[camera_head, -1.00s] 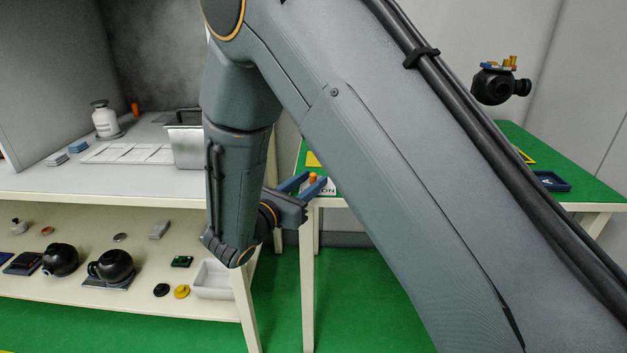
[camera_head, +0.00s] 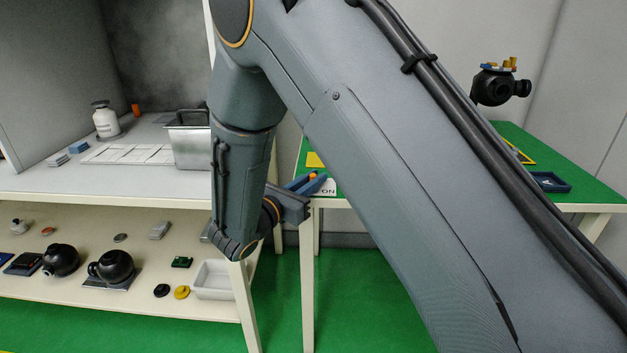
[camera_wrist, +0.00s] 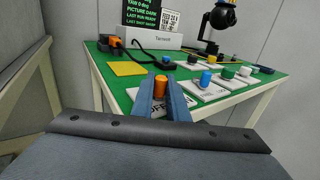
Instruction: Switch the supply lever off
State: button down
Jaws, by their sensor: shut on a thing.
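The supply lever shows as an orange knob (camera_wrist: 161,86) in the wrist view, at the near edge of the green-topped table. My gripper (camera_wrist: 161,96) has its two blue fingers on either side of the knob and is shut on it. In the head view my gripper (camera_head: 313,182) reaches the table's left corner, with a bit of the orange knob (camera_head: 313,175) showing between the fingers. A white label plate (camera_head: 329,187) under it reads "ON" in the head view; the fingers cover part of its lettering in the wrist view. The lever's base is hidden.
The green table (camera_wrist: 125,82) carries a yellow pad (camera_wrist: 126,68), a blue knob (camera_wrist: 205,79), several other coloured knobs on white plates and a grey box (camera_wrist: 150,40). A white bench (camera_head: 60,183) with a metal container (camera_head: 190,145) stands left of my arm.

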jog(key=shift+w+a+m+g+h, duration=0.15)
jog(key=shift+a+m+g+h, duration=0.05)
jog(key=shift+m+g+h, duration=0.8)
jog(key=c, duration=1.7)
grip_release()
jog(key=shift+c, duration=0.2)
jog(key=v, duration=0.7)
jog(key=shift+s+a, duration=0.3)
jog(key=shift+f, duration=0.1)
